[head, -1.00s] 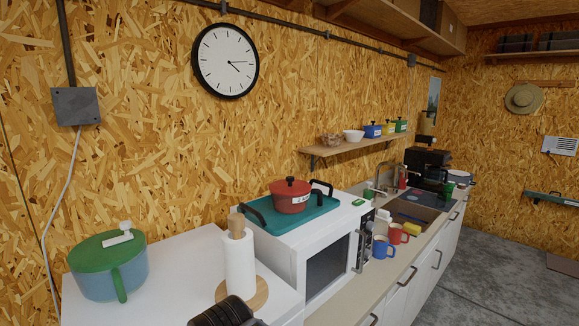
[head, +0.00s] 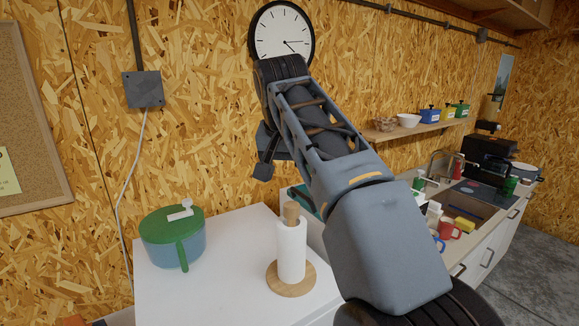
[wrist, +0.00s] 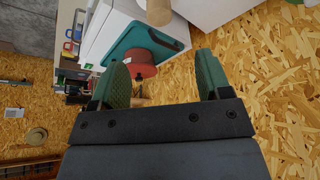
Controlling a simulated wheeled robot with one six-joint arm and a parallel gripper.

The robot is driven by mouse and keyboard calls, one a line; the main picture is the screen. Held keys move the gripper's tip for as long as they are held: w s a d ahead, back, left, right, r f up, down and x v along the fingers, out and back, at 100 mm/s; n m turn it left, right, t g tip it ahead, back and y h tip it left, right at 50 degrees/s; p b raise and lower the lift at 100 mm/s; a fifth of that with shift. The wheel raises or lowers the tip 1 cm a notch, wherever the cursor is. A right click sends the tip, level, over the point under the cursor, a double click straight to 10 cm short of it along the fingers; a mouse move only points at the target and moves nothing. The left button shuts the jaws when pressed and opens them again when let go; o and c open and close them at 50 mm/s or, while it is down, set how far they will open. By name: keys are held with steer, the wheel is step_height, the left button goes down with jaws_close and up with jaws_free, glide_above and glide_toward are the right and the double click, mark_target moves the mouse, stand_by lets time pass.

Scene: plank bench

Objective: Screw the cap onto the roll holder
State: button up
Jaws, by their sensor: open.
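The roll holder stands on the white surface in the head view, with a round wooden base (head: 291,278), a white paper roll (head: 291,250) and a wooden top piece (head: 291,212). I cannot tell whether that top piece is the cap or the bare post. A pale wooden cylinder (wrist: 158,10), which looks like the holder's top, shows at the upper edge of the wrist view. My gripper (wrist: 161,72) has its two green fingers wide apart with nothing between them. It is raised in front of the wall, away from the holder.
A green-lidded blue pot (head: 175,240) stands left of the holder on the white top (head: 225,285). A red pot (wrist: 138,62) sits on a teal tray (wrist: 172,40). Mugs, including a red one (head: 450,230), stand by the sink. A wall clock (head: 283,32) hangs behind my arm.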

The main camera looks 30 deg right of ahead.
mark_target(291, 204)
steer(key=x, duration=1.3)
steer(key=shift+w+d, duration=0.2)
steer(key=c, duration=1.1)
steer(key=shift+m+g+h, duration=0.4)
steer(key=shift+m+h, duration=0.1)
steer(key=shift+m, duration=1.1)
steer(key=shift+m+g+h, duration=0.3)
steer(key=shift+m+g, duration=0.1)
steer(key=shift+m, duration=1)
steer(key=shift+m+g, duration=0.5)
steer(key=shift+m, duration=0.9)
